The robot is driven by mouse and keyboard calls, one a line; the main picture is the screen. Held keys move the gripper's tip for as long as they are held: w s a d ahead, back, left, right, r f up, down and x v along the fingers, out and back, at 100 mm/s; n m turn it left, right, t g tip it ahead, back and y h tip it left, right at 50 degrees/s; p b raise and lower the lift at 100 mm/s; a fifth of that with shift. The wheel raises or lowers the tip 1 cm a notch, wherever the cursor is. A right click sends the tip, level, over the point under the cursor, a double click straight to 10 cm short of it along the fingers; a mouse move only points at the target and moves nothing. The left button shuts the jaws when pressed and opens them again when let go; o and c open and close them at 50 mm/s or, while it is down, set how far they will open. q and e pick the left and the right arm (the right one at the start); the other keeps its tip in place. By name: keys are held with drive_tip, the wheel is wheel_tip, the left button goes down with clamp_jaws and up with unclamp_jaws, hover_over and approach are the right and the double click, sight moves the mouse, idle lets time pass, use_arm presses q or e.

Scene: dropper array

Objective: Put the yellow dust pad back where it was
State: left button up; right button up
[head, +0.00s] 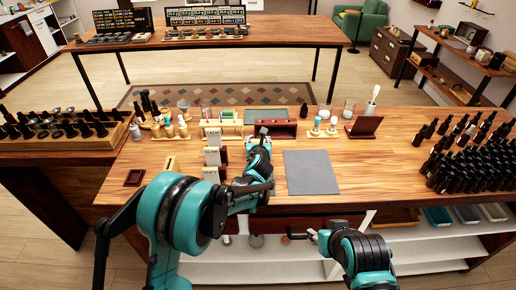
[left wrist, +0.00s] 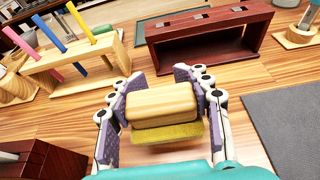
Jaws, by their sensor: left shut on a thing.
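The dust pad, a light wooden block (left wrist: 162,103) with a yellow pad face (left wrist: 165,133) underneath, is between the fingers of my left gripper (left wrist: 155,95) in the left wrist view. The gripper is shut on its two sides and holds it over the wooden table. In the head view my left gripper (head: 262,135) is just in front of a dark red stand (head: 284,123); the pad cannot be made out there. My right arm (head: 358,255) is low at the table's front edge, and its fingers are too unclear to judge.
The dark red stand (left wrist: 205,35) is just beyond the pad in the left wrist view. A wooden rack with coloured sticks (left wrist: 80,65) is at left. A bare grey mat (head: 312,172) lies to the right. Many dark bottles (head: 465,150) crowd the table's right end.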

use_arm(q)
wheel_tip(320, 180, down, 4)
drive_tip(key=shift+r+b, duration=0.25)
drive_tip(key=shift+b, duration=0.25)
drive_tip(key=shift+f, duration=0.15)
drive_tip(key=o, duration=1.1)
